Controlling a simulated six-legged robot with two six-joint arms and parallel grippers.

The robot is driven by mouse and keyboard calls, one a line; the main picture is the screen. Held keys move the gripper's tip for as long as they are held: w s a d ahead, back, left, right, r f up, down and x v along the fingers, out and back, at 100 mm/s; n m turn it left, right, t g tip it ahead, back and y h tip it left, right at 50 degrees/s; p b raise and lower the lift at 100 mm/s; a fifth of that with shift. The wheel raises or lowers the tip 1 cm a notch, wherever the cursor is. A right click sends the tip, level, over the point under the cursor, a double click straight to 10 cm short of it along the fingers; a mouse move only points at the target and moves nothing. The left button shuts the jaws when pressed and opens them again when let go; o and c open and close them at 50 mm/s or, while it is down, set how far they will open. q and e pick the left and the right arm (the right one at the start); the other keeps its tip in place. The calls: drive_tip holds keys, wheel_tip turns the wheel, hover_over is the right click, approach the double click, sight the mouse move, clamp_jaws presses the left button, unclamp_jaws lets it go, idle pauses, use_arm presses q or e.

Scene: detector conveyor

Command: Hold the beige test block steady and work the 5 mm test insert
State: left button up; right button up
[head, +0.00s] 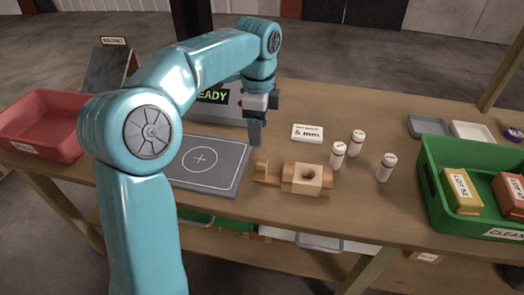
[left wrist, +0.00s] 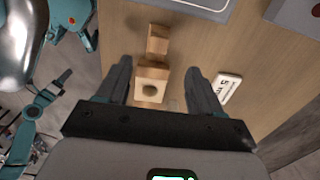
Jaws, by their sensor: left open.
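A white card reading 5 mm (head: 307,133) lies behind the block. I cannot make out the 5 mm insert itself.
Several things surround the block: a dark plate (head: 207,165) with a circled cross, red-capped white vials (head: 338,156), a green bin (head: 432,180) with boxes, and a red bin (head: 45,122). A READY display (head: 212,96) stands behind. Teal limbs of mine show in the left wrist view.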

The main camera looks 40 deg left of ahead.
sight(258, 160)
use_arm(q)
wheel_tip(258, 160, down, 14)
drive_tip(key=shift+s+b, duration=0.1)
drive_tip(key=shift+b, duration=0.85)
drive_tip(key=shift+s+a+f, duration=0.1)
drive_tip(key=shift+f, duration=0.05)
drive_tip(key=c, duration=1.2)
